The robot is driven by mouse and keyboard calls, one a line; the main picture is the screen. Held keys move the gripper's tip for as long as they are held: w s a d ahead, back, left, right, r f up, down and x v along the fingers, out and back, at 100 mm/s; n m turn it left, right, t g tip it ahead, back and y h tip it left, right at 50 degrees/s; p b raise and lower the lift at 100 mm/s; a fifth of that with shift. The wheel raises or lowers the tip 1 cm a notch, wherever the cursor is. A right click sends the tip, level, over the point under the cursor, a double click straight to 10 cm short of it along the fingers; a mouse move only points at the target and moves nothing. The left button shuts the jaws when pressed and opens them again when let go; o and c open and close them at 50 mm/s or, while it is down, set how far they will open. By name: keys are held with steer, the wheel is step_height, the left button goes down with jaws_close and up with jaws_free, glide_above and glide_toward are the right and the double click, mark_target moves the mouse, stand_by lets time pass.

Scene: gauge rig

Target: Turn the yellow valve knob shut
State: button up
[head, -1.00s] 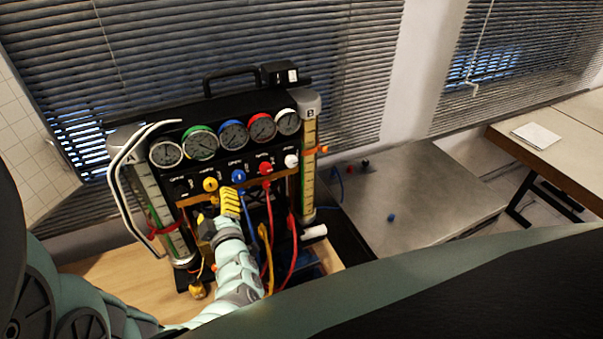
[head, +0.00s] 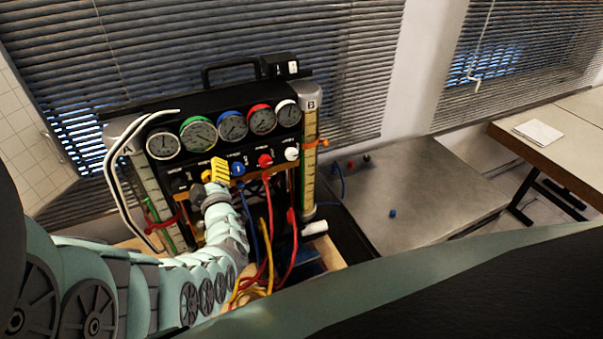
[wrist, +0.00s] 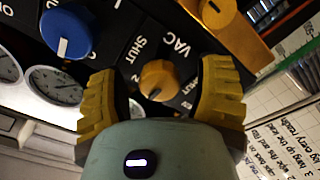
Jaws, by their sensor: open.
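The yellow valve knob (wrist: 158,80) shows in the wrist view on a black panel, beside the words SHUT and VAC. My gripper (wrist: 160,100) is open, with one yellow ribbed finger on each side of the knob. I cannot tell whether either finger touches it. In the head view my gripper (head: 214,172) is at the front of the gauge rig (head: 225,110). The yellow knob (head: 206,175) is partly hidden there by my gripper.
A blue knob (wrist: 66,33) is close to the left finger in the wrist view. Red (head: 265,160) and white (head: 291,154) knobs are farther right. Several gauges sit above the knobs. Red, blue and yellow hoses hang below. A metal bench (head: 440,200) stands to the right.

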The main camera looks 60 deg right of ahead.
jaws_close()
stand_by(0.4)
steer(key=shift+a+f+b, duration=0.1)
steer(key=shift+f+b, duration=0.05)
steer(key=shift+b, duration=0.25)
